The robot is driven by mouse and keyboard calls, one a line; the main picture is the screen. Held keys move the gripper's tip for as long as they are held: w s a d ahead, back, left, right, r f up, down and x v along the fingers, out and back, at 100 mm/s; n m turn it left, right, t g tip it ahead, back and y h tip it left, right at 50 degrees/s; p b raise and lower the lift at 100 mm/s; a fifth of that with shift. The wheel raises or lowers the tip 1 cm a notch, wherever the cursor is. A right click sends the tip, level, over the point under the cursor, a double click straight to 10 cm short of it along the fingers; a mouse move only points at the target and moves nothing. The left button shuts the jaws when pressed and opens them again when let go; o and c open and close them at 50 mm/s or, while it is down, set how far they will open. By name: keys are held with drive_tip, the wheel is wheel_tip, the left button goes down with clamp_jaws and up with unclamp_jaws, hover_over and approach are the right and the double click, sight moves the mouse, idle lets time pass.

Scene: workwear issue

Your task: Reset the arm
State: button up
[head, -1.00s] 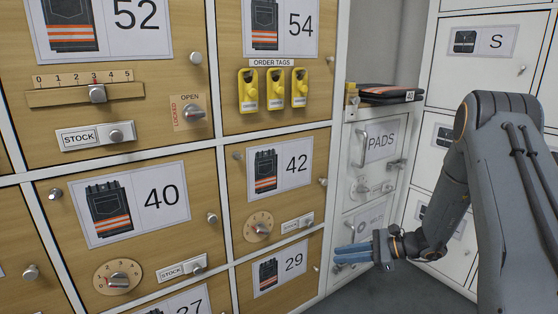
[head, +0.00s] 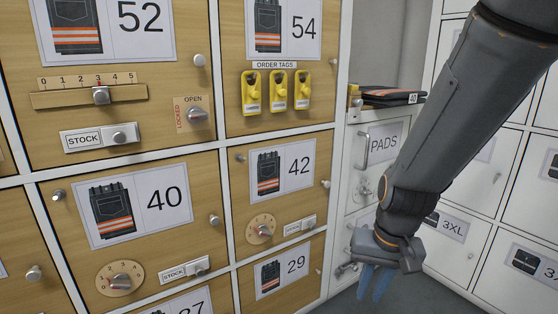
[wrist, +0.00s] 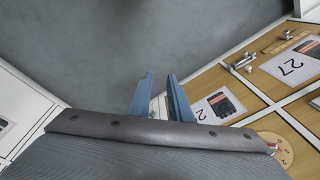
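My gripper (head: 374,284) hangs from my dark grey arm at the right of the head view, in front of the white cabinet and pointing down. Its two blue fingers stand apart with nothing between them. In the wrist view my gripper (wrist: 160,98) also shows open and empty, with grey floor beyond the fingertips. My arm hides part of the white drawers behind it.
Wooden lockers (head: 170,150) with number cards, knobs and dials fill the left. Yellow order tags (head: 276,91) hang on locker 54. Folded workwear (head: 390,95) lies on the PADS cabinet (head: 378,150). White drawers stand at the right. Open floor (wrist: 130,45) shows below my gripper.

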drive_tip(key=s+a+r+n+g+y+p, duration=0.1)
drive_tip(key=s+a+r+n+p, duration=0.1)
drive_tip(key=s+a+r+n, duration=0.5)
drive_tip(key=s+a+r+n+p, duration=0.25)
drive_tip(key=s+a+r, duration=0.55)
drive_tip(key=s+a, duration=0.5)
drive_tip(key=d+r+m+p, duration=0.2)
drive_tip(key=d+r+p, duration=0.4)
drive_tip(key=r+p, duration=0.3)
drive_tip(key=w+d+r+m+h+p, duration=0.1)
drive_tip(key=d+r+p, duration=0.6)
drive_tip(key=p, duration=0.8)
drive_tip(key=d+r+m+p, duration=0.4)
drive_tip(key=d+r+p, duration=0.2)
drive_tip(key=r+p, duration=0.5)
drive_tip(key=shift+w+d+r+h+p, duration=0.2)
drive_tip(key=shift+d+r+h+p, duration=0.15)
drive_tip(key=shift+p, duration=0.65)
drive_tip(key=shift+f, duration=0.1)
drive_tip(key=shift+c, duration=0.3)
